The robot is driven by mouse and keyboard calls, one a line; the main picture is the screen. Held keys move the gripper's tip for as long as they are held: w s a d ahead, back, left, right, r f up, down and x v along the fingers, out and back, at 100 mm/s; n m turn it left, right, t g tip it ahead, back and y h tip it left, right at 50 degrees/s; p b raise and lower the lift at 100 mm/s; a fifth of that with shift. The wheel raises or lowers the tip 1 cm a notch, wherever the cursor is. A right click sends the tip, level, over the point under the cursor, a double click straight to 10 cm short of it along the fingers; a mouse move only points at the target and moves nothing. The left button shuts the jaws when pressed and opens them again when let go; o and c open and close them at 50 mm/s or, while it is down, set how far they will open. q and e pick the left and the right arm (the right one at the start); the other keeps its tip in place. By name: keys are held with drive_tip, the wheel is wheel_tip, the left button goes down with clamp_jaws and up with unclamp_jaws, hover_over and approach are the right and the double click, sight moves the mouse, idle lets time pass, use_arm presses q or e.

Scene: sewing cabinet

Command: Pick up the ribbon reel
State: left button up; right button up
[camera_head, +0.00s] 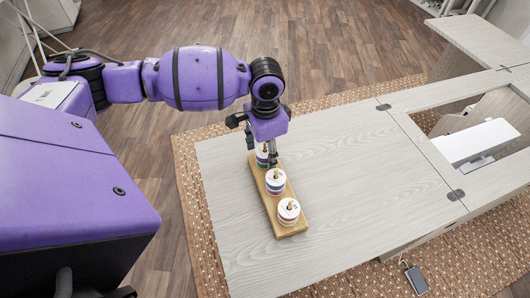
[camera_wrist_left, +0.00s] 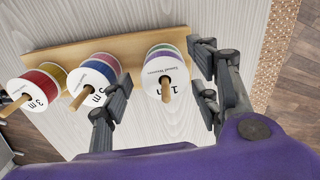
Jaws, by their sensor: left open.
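Three ribbon reels stand on wooden pegs on a wooden board (camera_head: 293,231) on the cabinet top. The farthest reel (camera_head: 262,159), partly hidden by my gripper, appears to be the purple and green "1 m" reel (camera_wrist_left: 164,70) in the left wrist view. The middle reel (camera_head: 275,183) has blue and red bands in the left wrist view (camera_wrist_left: 96,76). The nearest reel (camera_head: 288,211) shows red and yellow there (camera_wrist_left: 40,86). My left gripper (camera_head: 264,152) points down at the far reel. It is open, with fingers on either side of that reel; contact is unclear.
The pale wood cabinet top (camera_head: 350,180) is clear to the right of the board. Beyond a hinged seam, a white sewing machine (camera_head: 476,142) sits in an opening. A dark foot pedal (camera_head: 416,279) lies on the patterned rug (camera_head: 188,190).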

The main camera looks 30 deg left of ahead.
use_arm(q)
drive_tip(key=c, duration=0.9)
drive_tip(key=shift+c, duration=0.7)
drive_tip(key=shift+r, duration=0.25)
wheel_tip(320, 180, up, 10)
drive_tip(key=shift+f+p, duration=0.15)
drive_tip(key=shift+p, duration=0.25)
